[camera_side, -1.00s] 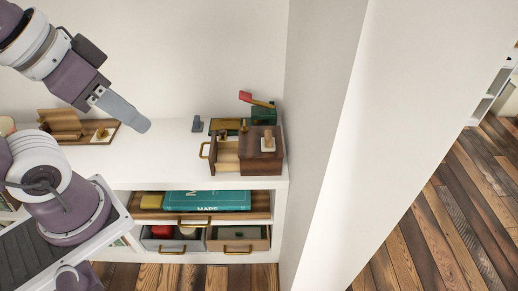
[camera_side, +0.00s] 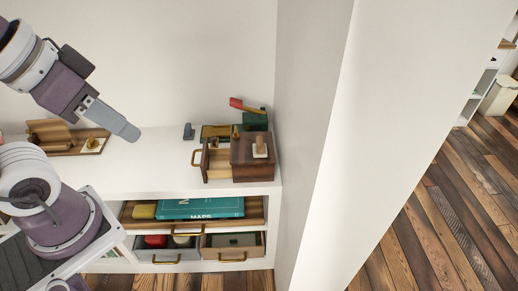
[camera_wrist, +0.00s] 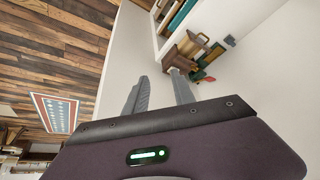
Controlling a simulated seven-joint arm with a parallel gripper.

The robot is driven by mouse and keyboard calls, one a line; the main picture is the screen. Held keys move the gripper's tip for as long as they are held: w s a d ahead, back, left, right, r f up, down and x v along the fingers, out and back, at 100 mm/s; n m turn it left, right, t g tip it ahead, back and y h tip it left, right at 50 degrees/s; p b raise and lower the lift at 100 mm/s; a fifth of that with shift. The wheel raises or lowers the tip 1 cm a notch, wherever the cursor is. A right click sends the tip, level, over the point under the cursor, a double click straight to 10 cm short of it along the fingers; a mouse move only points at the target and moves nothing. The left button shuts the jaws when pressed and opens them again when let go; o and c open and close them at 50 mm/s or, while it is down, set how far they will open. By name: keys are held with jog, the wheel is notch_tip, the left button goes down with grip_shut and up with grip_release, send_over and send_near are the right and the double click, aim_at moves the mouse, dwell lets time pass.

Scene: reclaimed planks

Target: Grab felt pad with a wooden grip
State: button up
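Two white pads with wooden knobs show in the side view. One pad (camera_side: 260,152) sits on top of a dark wooden box (camera_side: 252,171) at the right end of the white shelf top. The other pad (camera_side: 92,146) lies on a wooden board at the left. I cannot tell from the picture which is felt. My gripper (camera_side: 131,134) hangs above the shelf top, between the two pads and apart from both. In the wrist view its two fingers (camera_wrist: 158,82) stand apart with nothing between them. The far finger partly overlaps the box.
The box's small drawer (camera_side: 216,160) is pulled out to the left. A green box with a red-tipped handle (camera_side: 252,112) and a small grey object (camera_side: 188,132) stand behind. Below are a teal book (camera_side: 201,208) and open drawers. A wall bounds the right side.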

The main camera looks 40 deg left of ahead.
jog(key=o, duration=0.8)
jog(key=shift+o, duration=0.2)
